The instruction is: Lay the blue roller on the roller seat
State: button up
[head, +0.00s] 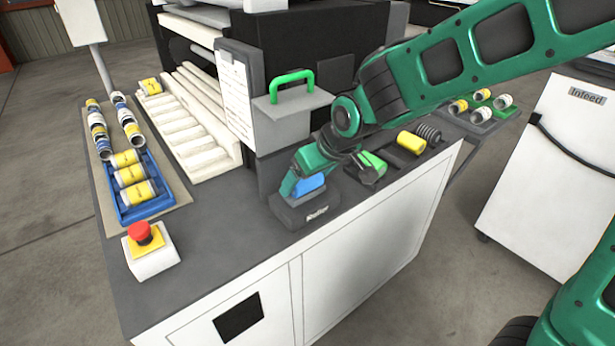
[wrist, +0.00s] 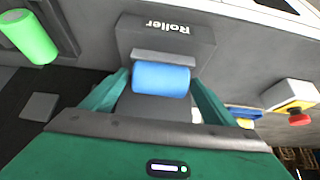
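The blue roller (head: 311,184) is at the dark roller seat (head: 292,216), which carries a white "Roller" label on its front. In the wrist view the blue roller (wrist: 161,78) lies level between the two green fingers of my gripper (wrist: 160,84), one finger at each end, with no clear gap. The seat (wrist: 133,38) shows just beyond it, with a pale strip along the roller's side. My gripper (head: 303,182) points down over the seat. Whether the roller's underside touches the seat is hidden.
A green roller (head: 373,161), a yellow roller (head: 411,142) and a dark spring (head: 428,132) lie along the bench to the right. A red stop button (head: 140,233) and a blue tray (head: 120,213) of yellow cans are left. A clipboard (head: 234,85) and grey box stand behind.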

dwell(0.3)
jog(key=w+a+r+v, duration=0.1)
jog(key=w+v, duration=0.1)
jog(key=v, duration=1.3)
jog(key=shift+r, duration=0.7)
jog(key=shift+a, duration=0.15)
jog(key=s+d+f+m+g+h, duration=0.1)
jog(key=s+d+f+m+h, duration=0.15)
jog(key=d, duration=0.85)
jog(key=s+d+f+m+g+h, duration=0.1)
jog(key=s+d+f+m, duration=0.25)
jog(key=d, duration=0.75)
jog(key=s+d+f+m+g, duration=0.1)
jog(key=s+d+f+m, duration=0.2)
jog(key=s+d, duration=0.3)
jog(key=s+d+f+m+g, duration=0.2)
jog(key=s+d+f+m, duration=0.2)
jog(key=s, duration=0.7)
jog(key=shift+d+g, duration=0.3)
jog(key=shift+d, duration=0.6)
